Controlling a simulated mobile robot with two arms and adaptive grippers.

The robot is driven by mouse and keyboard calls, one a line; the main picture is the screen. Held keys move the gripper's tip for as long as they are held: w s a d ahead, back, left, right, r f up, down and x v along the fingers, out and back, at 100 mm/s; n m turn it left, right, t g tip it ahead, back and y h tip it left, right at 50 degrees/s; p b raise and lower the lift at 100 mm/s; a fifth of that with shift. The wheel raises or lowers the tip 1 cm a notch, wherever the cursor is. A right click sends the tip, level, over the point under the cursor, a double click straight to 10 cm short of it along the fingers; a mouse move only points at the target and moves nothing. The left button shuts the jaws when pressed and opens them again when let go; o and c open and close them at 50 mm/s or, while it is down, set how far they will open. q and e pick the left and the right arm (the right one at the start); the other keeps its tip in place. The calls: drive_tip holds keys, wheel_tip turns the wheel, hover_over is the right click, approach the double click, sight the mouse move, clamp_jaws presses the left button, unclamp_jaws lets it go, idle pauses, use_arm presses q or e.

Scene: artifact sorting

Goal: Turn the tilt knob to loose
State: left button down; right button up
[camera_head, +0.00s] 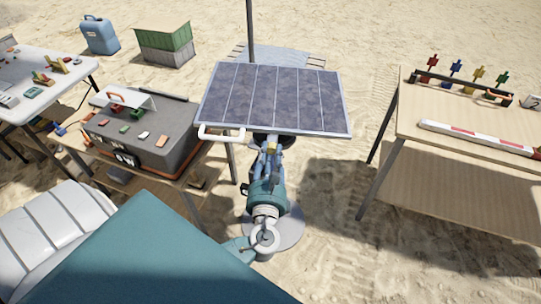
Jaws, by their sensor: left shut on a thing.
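The solar panel (272,97) is a dark blue tilted panel with a pale frame, in the middle of the head view. A white handle (222,133) sticks out at its lower left corner. My left gripper (270,148) is at the panel's lower edge, at the mount below it, and is shut on what appears to be the tilt knob. The fingers and the panel hide the knob, so its setting cannot be read. My right gripper is not in view.
A bench at left carries a grey case (150,135) with small parts on it. A white table (38,75) stands behind it. At right, a wooden table (465,120) holds coloured flags and a red-white bar. Sand lies open between.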

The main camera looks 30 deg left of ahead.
use_arm(q)
drive_tip(key=n+b, duration=0.4)
drive_tip(key=shift+a, duration=0.1)
drive_tip(key=n+b, duration=0.5)
drive_tip(key=n, duration=0.1)
drive_tip(key=shift+n+b, duration=0.4)
drive_tip(key=n+b, duration=0.2)
drive_tip(key=n, duration=0.1)
drive_tip(key=shift+a+b, duration=0.1)
drive_tip(key=shift+b, duration=0.3)
drive_tip(key=shift+n+b, duration=0.8)
drive_tip(key=shift+n, duration=0.5)
drive_tip(key=shift+s, duration=0.1)
drive_tip(key=c, duration=1.4)
unclamp_jaws()
drive_tip(key=shift+f, duration=0.1)
